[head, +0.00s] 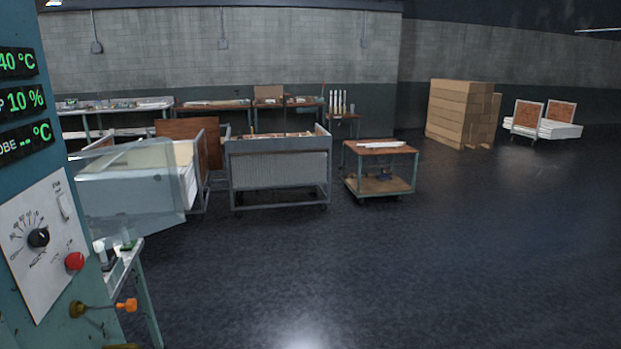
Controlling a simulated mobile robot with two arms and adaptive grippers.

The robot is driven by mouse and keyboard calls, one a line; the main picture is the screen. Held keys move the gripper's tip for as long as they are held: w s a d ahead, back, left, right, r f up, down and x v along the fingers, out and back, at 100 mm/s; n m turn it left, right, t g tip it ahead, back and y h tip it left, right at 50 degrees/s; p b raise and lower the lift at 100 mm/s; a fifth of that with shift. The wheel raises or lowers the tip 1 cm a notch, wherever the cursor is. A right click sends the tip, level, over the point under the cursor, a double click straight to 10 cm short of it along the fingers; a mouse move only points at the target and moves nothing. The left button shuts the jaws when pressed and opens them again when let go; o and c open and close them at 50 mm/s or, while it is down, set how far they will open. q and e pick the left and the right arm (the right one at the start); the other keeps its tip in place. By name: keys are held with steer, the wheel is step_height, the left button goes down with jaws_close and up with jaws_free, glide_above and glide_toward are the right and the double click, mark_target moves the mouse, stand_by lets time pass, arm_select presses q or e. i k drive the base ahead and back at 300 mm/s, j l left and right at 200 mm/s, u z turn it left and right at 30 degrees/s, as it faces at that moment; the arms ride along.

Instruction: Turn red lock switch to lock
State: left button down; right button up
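A red round switch (75,261) sits on the lower right of a white control plate (30,262) on a teal machine cabinet at the left edge of the head view. The markings beside the red switch are too small to read, so its setting cannot be told. A black dial (38,237) with a printed scale is to its left, and a pale rocker or slide switch (64,206) is above it. Neither of my grippers shows in this view.
Below the plate, a brass fitting with an orange knob (126,305) sticks out to the right. A small table (133,268) stands beside the cabinet. Carts (280,180) and a wooden-topped trolley (380,151) stand farther back. The dark floor (430,260) at right is clear.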

mark_target(75, 261)
steer(key=u, duration=1.45)
